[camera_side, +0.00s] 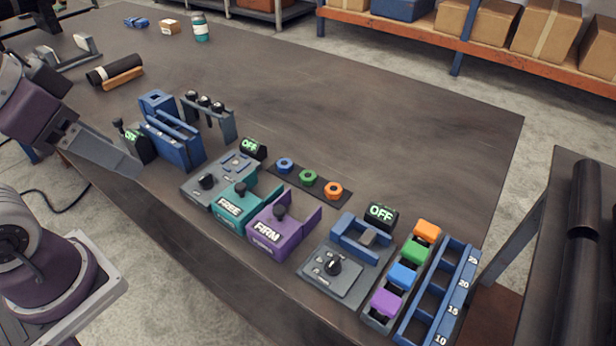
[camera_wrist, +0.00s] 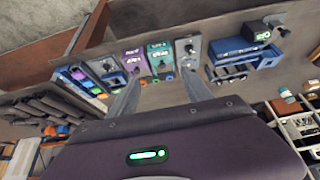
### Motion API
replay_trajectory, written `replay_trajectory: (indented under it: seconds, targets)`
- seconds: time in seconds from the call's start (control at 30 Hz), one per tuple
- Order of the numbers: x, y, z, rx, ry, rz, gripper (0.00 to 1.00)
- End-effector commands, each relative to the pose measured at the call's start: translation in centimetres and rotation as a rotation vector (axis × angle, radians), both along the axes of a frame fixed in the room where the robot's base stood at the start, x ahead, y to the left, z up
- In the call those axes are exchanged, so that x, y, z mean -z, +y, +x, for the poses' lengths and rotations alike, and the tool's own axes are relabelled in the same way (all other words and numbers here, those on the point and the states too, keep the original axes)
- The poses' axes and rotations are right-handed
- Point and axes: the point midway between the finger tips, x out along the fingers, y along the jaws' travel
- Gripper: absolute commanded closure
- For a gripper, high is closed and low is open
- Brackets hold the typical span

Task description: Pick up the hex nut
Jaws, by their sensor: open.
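Three hex nuts lie in a row on a thin dark strip in the side view: a blue nut (camera_side: 285,165), a green nut (camera_side: 308,177) and an orange nut (camera_side: 333,190). They show very small in the wrist view, where the blue nut (camera_wrist: 170,77) lies between my fingers. My gripper (camera_side: 130,166) is at the left of the side view, well to the left of the nuts and apart from them. In the wrist view my gripper (camera_wrist: 160,88) has its two grey fingers spread, with nothing held between them.
In front of the nuts stand a grey knob unit (camera_side: 205,182), a teal FREE block (camera_side: 232,205) and a purple FIRM block (camera_side: 280,225). A blue fixture (camera_side: 170,140) and a rack of black-topped pegs (camera_side: 208,118) stand near my gripper. Behind the nuts the table is clear.

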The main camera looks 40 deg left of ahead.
Motion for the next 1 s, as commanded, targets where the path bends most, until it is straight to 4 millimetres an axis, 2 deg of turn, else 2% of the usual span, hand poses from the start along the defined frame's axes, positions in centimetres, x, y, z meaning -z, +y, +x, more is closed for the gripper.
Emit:
replay_trajectory:
  seconds: [0.17,0.27,0.37,0.4,0.47,0.5,0.57,0.6,0.67,0.7,0.83,0.9,1.0]
  targets:
    - [-0.1,0.0,0.2,-0.005,0.003,-0.004,0.42]
    - [-1.2,-0.2,2.6,-0.063,0.041,-0.043,0.42]
    - [-2.4,-0.6,8.2,-0.199,0.120,-0.118,0.42]
    - [-2.4,-0.9,10.9,-0.267,0.155,-0.148,0.42]
    - [-1.6,-1.3,15.0,-0.368,0.205,-0.187,0.42]
    - [-0.7,-1.7,17.8,-0.437,0.237,-0.208,0.42]
    - [1.4,-2.3,21.7,-0.542,0.285,-0.232,0.42]
    - [3.3,-2.7,24.1,-0.612,0.315,-0.243,0.42]
    - [6.5,-3.3,27.4,-0.715,0.354,-0.254,0.42]
    - [8.7,-3.7,29.2,-0.778,0.376,-0.259,0.42]
    - [15.3,-4.8,32.8,-0.936,0.426,-0.260,0.42]
    - [17.6,-5.1,33.7,-0.988,0.438,-0.258,0.42]
    - [19.3,-5.3,34.1,-1.024,0.446,-0.257,0.42]
